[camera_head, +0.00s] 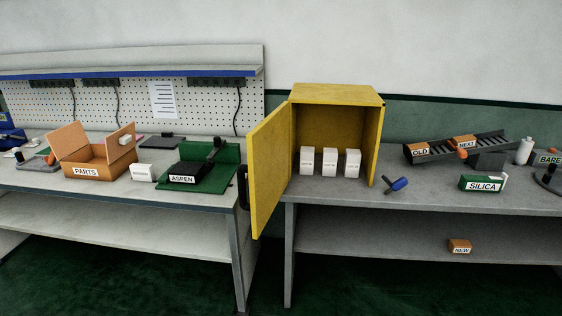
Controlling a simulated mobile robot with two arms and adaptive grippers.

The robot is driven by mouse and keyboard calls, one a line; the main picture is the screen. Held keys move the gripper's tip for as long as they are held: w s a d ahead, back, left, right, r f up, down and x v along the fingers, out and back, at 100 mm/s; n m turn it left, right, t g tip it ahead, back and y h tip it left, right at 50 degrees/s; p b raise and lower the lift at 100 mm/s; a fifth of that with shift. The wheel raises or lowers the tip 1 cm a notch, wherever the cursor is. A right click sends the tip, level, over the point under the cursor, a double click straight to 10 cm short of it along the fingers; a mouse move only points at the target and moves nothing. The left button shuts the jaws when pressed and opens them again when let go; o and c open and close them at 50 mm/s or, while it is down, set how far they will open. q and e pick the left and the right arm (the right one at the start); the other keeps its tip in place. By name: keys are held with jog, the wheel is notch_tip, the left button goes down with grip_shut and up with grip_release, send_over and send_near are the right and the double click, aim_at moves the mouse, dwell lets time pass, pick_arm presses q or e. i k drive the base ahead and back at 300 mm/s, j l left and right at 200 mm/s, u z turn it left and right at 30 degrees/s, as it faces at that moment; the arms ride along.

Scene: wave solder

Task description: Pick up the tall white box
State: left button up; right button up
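Three upright white boxes stand in a row on the floor of the open yellow cabinet: a left one (307,160), a middle one (329,161) and a right one (352,163). Each has small dark print on its front, too small to read. I cannot tell that one is clearly taller than the others. A lower, wider white box (144,172) lies on the left bench beside the PARTS box. Neither of my grippers is in view.
The yellow cabinet's door (268,172) stands open towards the front left, with a dark handle. A blue-handled tool (399,184) lies right of the cabinet. An orange PARTS box (88,170), a green SILICA box (483,183) and a sloped rack (455,148) occupy the benches.

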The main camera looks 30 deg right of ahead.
aim_at(353, 157)
jog(key=i+z, duration=0.15)
jog(key=z, duration=0.25)
jog(key=i+j+z, duration=0.1)
jog(key=z, duration=0.35)
jog(key=i+j+z, duration=0.1)
jog(key=z, duration=0.3)
jog(key=j+z, duration=0.2)
jog(key=z, duration=0.25)
jog(key=i+j+z, duration=0.15)
jog(key=j, duration=0.4)
jog(key=i+j+z, duration=0.1)
jog(key=j, duration=0.4)
jog(key=i+j+z, duration=0.15)
jog(key=j, duration=0.4)
jog(key=i+j+z, duration=0.15)
jog(key=j, duration=0.45)
jog(key=i+l+u, duration=0.15)
jog(key=l, duration=0.25)
jog(key=i+l+u, duration=0.2)
jog(key=l, duration=0.25)
jog(key=l+u, duration=0.15)
jog(key=l, duration=0.3)
jog(key=i, duration=0.05)
